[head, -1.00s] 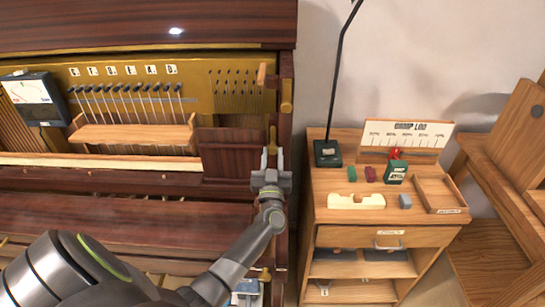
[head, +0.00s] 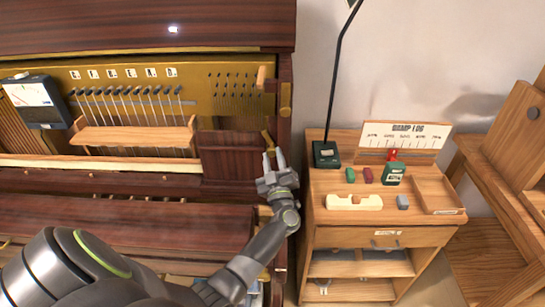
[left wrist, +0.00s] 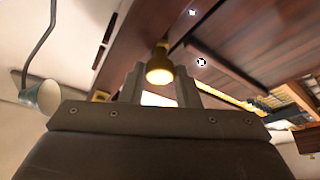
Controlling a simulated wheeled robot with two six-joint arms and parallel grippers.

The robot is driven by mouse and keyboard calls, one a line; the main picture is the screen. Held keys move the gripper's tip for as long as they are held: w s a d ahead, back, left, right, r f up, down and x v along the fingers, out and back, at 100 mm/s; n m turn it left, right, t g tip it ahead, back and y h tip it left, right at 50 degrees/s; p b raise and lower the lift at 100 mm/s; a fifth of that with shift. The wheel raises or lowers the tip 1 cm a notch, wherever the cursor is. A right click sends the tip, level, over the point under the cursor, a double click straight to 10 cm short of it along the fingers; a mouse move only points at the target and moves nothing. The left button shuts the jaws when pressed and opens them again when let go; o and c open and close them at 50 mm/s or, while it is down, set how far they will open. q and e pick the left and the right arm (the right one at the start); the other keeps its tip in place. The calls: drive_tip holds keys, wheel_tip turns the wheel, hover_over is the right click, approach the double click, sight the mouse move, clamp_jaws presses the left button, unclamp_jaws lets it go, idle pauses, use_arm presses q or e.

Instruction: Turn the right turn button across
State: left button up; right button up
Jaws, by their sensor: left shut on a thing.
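The right turn button (head: 268,141) is a brass-coloured bar on the piano's right side post, beside the dark red panel (head: 228,152). In the head view it leans, its top end to the left toward the panel. My left gripper (head: 274,160) is at its lower end, with fingers pointing up. In the left wrist view a round-ended brass part of the button (left wrist: 160,66) sits between the two fingers of my left gripper (left wrist: 160,88). The gripper is shut on it. My right gripper is not in view.
Right of the piano (head: 150,185) stands a wooden cabinet (head: 340,234) with a lamp (head: 326,154), small blocks and a tray. A black meter (head: 35,101) sits at the left of the piano's open upper front. Bare wall shows above the cabinet.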

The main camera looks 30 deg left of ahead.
use_arm(q)
drive_tip(key=n+g, duration=0.1)
drive_tip(key=n, duration=0.1)
drive_tip(key=n+g+p, duration=0.1)
drive_tip(key=n, duration=0.2)
drive_tip(key=n+g+p, duration=0.1)
drive_tip(key=n, duration=0.2)
drive_tip(key=shift+w+d+r+y, duration=0.1)
drive_tip(key=shift+d+r+y, duration=0.1)
drive_tip(key=shift+r+y, duration=0.1)
drive_tip(key=n+g+p, duration=0.1)
drive_tip(key=n, duration=0.2)
drive_tip(key=n+g+h+p, duration=0.1)
drive_tip(key=n, duration=0.1)
drive_tip(key=shift+n, duration=0.4)
drive_tip(key=shift+g, duration=0.3)
drive_tip(key=o, duration=1)
drive_tip(key=shift+c, duration=0.2)
drive_tip(key=shift+r, duration=0.1)
drive_tip(key=shift+d, duration=0.1)
